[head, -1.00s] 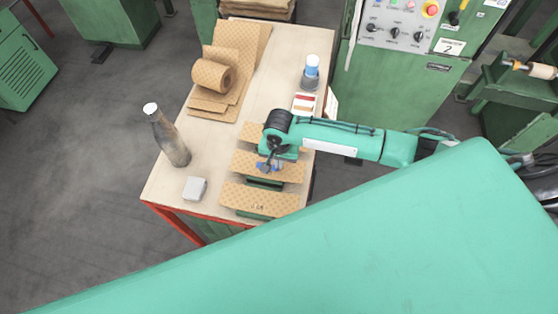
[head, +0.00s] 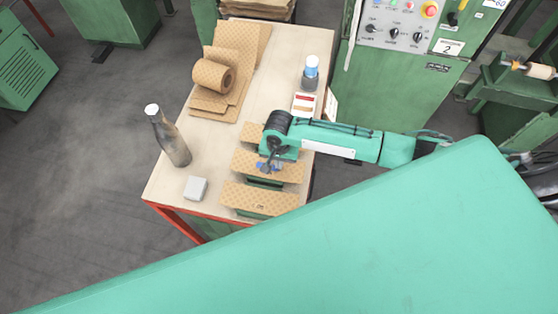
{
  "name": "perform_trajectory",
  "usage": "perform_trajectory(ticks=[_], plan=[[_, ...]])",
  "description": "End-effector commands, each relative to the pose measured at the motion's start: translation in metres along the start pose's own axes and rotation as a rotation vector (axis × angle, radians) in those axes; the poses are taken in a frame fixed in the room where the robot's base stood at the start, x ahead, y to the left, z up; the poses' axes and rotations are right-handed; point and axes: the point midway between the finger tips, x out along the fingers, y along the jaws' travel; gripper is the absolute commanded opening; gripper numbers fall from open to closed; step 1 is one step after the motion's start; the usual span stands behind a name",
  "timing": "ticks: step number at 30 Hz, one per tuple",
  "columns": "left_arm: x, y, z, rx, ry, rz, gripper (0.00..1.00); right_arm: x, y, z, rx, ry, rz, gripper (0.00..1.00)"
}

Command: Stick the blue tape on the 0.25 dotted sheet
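Three tan dotted sheets rest on green supports at the right of the table: a front one (head: 240,194), a middle one (head: 290,170) and a back one, partly hidden by my arm (head: 250,132). The front sheet has a small dark mark, too small to read. My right gripper (head: 268,167) points down at the middle sheet, over or touching it; I cannot tell which. Small blue patches show at its fingertips; whether they are the blue tape is unclear. Its finger gap is too small to judge. My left gripper is not in view.
A control cabinet (head: 400,90) stands behind.

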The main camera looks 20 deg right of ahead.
Motion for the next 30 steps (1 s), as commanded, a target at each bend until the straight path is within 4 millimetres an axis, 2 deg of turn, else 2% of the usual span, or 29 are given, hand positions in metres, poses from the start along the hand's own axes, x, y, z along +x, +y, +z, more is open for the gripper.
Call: perform_trajectory(ticks=[9, 10, 13, 20, 24, 30], plan=[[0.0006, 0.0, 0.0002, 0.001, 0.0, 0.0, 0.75, 0.0019, 0.0007, 0.001, 0.0, -0.002, 0.002, 0.0], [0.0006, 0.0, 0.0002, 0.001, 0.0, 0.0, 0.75, 0.0019, 0.0007, 0.001, 0.0, -0.002, 0.002, 0.04], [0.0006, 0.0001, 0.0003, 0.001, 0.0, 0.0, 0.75, 0.0016, 0.0006, 0.0008, 0.0, -0.001, 0.002, 0.23], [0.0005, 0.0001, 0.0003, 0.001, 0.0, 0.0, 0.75, 0.001, 0.0003, 0.0004, 0.0, -0.001, 0.001, 0.27], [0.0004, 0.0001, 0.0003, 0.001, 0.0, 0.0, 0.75, 0.0007, 0.0002, 0.0003, 0.0, -0.001, 0.0, 0.54], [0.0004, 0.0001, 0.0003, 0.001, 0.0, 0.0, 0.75, 0.0006, 0.0001, 0.0002, 0.0, 0.0, 0.0, 0.54]])
